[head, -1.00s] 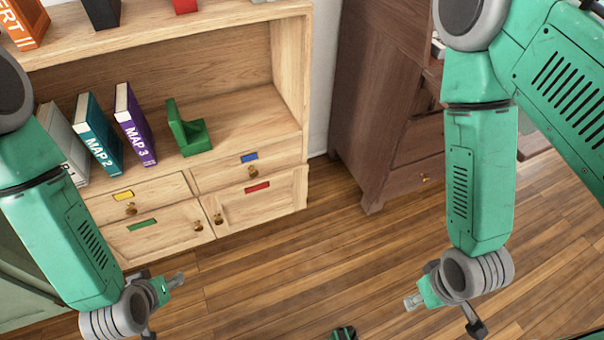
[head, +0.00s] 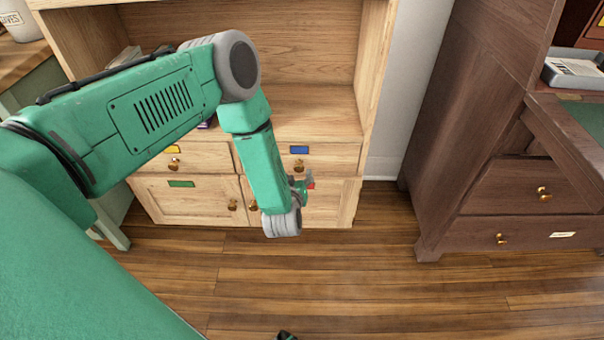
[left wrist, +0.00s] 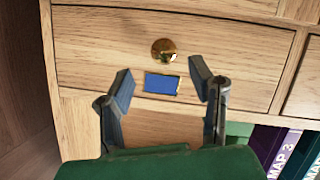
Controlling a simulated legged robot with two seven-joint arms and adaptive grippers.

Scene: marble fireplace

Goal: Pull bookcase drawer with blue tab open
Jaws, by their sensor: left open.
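The bookcase drawer (head: 330,158) with the blue tab (head: 299,150) is the upper right one and looks shut, its front flush. Its brass knob (head: 298,167) sits below the tab in the head view. My left gripper (head: 303,186) is just below and in front of the knob in that view. In the left wrist view the picture is inverted: the open, empty fingers (left wrist: 161,78) appear on either side of the blue tab (left wrist: 162,83), with the knob (left wrist: 164,50) just beyond the tips. I cannot tell whether the fingers touch the drawer.
A drawer with a yellow tab (head: 172,149) is left of it, and a door with a green tab (head: 181,184) lies below that one. A dark wooden desk (head: 480,150) stands at right. The wooden floor (head: 360,285) in front is clear.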

